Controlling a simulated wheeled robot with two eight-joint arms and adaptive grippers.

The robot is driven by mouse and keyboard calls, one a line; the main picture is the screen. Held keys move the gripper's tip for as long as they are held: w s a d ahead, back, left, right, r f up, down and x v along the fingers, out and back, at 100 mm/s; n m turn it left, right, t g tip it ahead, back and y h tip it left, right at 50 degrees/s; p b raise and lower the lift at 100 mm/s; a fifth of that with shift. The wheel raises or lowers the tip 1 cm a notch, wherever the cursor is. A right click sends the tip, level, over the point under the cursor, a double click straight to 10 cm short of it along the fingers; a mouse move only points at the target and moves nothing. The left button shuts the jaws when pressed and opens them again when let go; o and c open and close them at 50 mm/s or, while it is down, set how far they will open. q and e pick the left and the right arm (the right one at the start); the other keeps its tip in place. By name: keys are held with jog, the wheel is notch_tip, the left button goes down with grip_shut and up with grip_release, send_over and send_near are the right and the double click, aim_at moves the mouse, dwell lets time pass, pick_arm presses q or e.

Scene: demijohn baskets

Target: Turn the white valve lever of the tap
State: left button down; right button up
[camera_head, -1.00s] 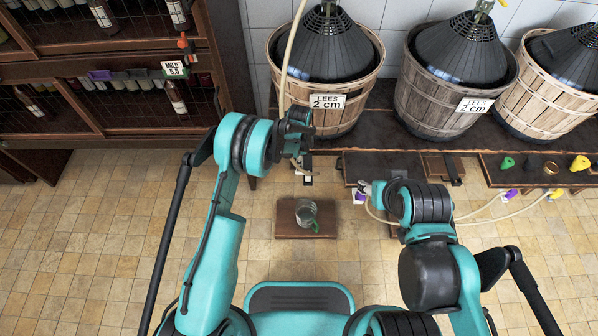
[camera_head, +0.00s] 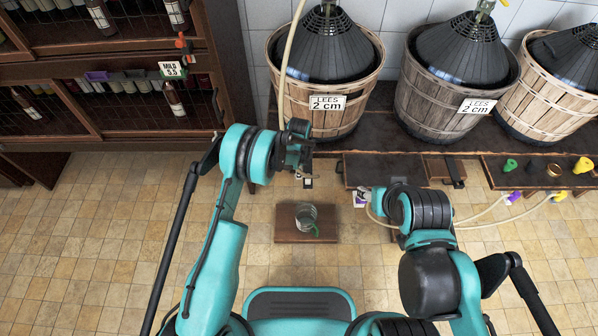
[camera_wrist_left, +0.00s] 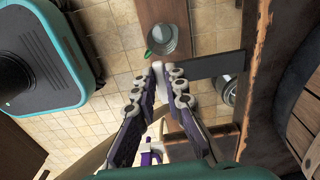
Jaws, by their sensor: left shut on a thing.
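My left gripper (camera_head: 299,152) is above the floor in front of the bench, behind the jug. In the left wrist view its fingers (camera_wrist_left: 167,70) meet at the tips and are shut on the tap's small white valve lever, which they almost wholly hide. The tap's body cannot be made out clearly. A grey metal jug (camera_head: 306,216) with a green part stands below on a brown board (camera_head: 284,227); it also shows in the left wrist view (camera_wrist_left: 163,38). My right gripper (camera_head: 372,198) is low beside a white and purple piece; its fingers are unclear.
Demijohns in slatted baskets (camera_head: 328,122) stand on the dark bench (camera_head: 385,150). A pale hose (camera_head: 289,60) hangs down from the left one. Thin hoses (camera_head: 480,224) and coloured pieces lie at the right. A bottle cabinet (camera_head: 110,120) stands left.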

pick_arm(q)
jog(key=shift+s+n, duration=0.1)
jog(key=shift+n, duration=0.2)
jog(key=s+n, duration=0.1)
jog(key=n, duration=0.2)
jog(key=s+d+n, duration=0.1)
jog(key=n, duration=0.6)
jog(key=shift+s+d, duration=0.3)
jog(key=shift+s, duration=0.1)
jog(key=shift+n, duration=0.3)
jog(key=c, duration=1.6)
grip_release()
jog(key=shift+o, duration=0.2)
notch_tip(320, 180, up, 12)
